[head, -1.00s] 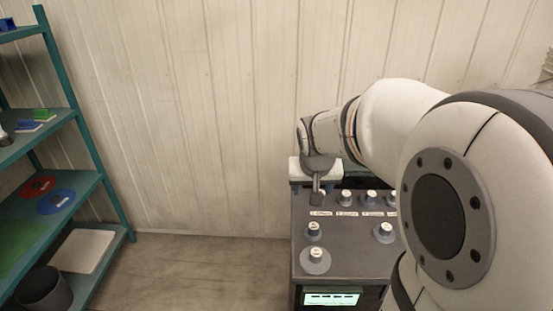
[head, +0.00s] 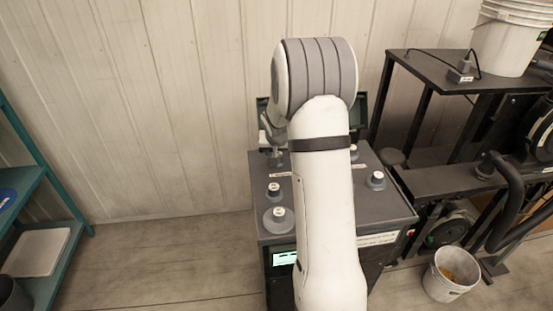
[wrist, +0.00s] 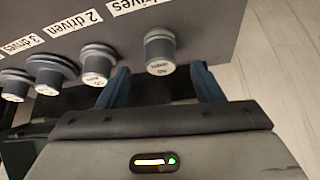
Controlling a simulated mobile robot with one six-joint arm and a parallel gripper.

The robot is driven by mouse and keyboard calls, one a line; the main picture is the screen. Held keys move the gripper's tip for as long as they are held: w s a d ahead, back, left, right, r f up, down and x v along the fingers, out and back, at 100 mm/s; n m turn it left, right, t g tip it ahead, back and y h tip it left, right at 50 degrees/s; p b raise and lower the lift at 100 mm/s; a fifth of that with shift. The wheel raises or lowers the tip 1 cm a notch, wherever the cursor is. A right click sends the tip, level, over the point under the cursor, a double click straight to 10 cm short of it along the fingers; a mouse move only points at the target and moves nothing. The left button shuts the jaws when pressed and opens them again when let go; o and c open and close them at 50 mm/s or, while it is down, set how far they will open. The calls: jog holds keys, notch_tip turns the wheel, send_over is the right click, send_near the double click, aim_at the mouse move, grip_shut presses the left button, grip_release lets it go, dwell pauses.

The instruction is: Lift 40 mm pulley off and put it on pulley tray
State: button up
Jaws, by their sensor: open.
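In the wrist view the dark jaws of my gripper (wrist: 160,86) are open, one blue finger on each side. A grey pulley (wrist: 160,50) with a white top that seems to read 40 lies between and just beyond the fingertips, with gaps on both sides. It stands on the dark panel by a label ending in "drives". In the head view my gripper (head: 273,135) is at the back left of the black cabinet, mostly hidden by my arm. No tray is marked as the pulley tray; a pale flat tray (head: 40,252) lies on the low teal shelf at left.
More pulleys (wrist: 97,64) stand in a row beside the gripper. Others (head: 279,216) stand on the cabinet top (head: 390,207), one on a wide disc. A black bench (head: 435,178) and a white bucket (head: 450,275) are at right. Floor (head: 170,270) between shelf and cabinet is clear.

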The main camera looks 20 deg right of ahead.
jog(key=shift+x, duration=1.85)
jog(key=shift+s+a, duration=0.1)
jog(key=shift+a, duration=0.05)
jog(key=shift+c, duration=0.4)
jog(key=c, duration=1)
notch_tip(320, 180, up, 10)
notch_tip(320, 180, up, 4)
jog(key=p, duration=0.3)
send_over(278, 154)
jog(key=shift+r, duration=0.15)
jog(key=shift+b, duration=0.3)
